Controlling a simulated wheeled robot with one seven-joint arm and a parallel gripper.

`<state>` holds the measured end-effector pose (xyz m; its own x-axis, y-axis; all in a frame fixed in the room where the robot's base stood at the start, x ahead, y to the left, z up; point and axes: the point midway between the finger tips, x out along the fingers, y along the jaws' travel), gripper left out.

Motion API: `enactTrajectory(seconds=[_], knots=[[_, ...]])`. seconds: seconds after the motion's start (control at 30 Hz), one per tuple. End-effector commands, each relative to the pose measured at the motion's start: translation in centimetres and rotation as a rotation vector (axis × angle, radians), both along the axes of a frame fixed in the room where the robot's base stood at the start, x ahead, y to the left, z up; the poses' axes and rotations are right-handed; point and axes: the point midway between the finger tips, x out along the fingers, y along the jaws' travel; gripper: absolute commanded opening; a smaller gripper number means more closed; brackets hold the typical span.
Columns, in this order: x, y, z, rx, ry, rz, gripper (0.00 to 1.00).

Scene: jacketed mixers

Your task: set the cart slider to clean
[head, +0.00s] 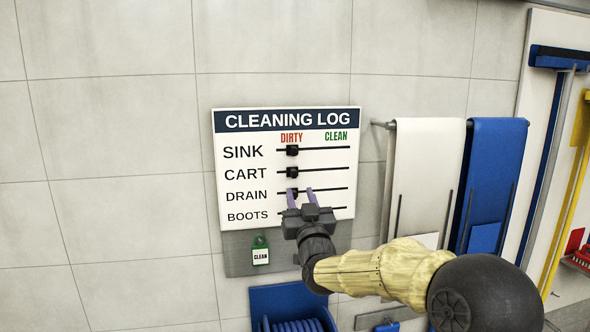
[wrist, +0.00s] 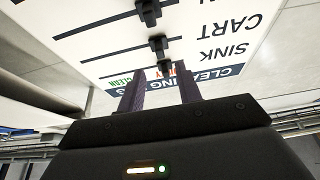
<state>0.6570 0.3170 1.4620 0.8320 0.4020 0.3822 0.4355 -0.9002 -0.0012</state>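The white cleaning log board (head: 325,215) hangs on the tiled wall. The black cart slider (head: 292,173) sits at the left end of its line, under the red DIRTY heading; CLEAN is to the right. In the wrist view the board is upside down, and the cart slider (wrist: 158,44) shows beyond the fingertips. My gripper (head: 301,191) is open in front of the board's lower part, its purple fingers over the DRAIN row in the head view. The wrist view shows an empty gap between the fingers (wrist: 161,69). Contact with the board cannot be told.
The sink slider (head: 292,151) and drain slider (head: 292,193) also sit at the DIRTY end. The boots slider is hidden behind my gripper. White (head: 425,170) and blue (head: 492,170) cloths hang right of the board.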

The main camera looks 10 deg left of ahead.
Motion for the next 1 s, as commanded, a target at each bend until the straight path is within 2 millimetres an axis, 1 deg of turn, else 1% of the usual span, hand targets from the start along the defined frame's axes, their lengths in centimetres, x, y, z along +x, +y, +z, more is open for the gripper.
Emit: enactTrajectory(seconds=[0.03,0.3,0.43,0.6,0.87,0.9,0.97,1.0], knots=[[0.7,0.3,0.7,0.001,0.000,0.000,0.35],[4.1,2.0,2.2,0.001,0.000,0.000,0.35],[5.4,2.6,2.8,0.000,0.000,-0.001,0.35],[6.3,3.0,3.0,-0.001,0.000,0.000,0.35],[6.4,3.0,2.9,0.000,-0.001,0.000,0.35],[6.4,3.0,2.9,0.000,-0.001,0.000,0.33],[6.4,3.0,2.9,0.000,-0.001,0.000,0.21],[6.4,3.0,2.9,-0.001,0.000,0.000,0.13]])
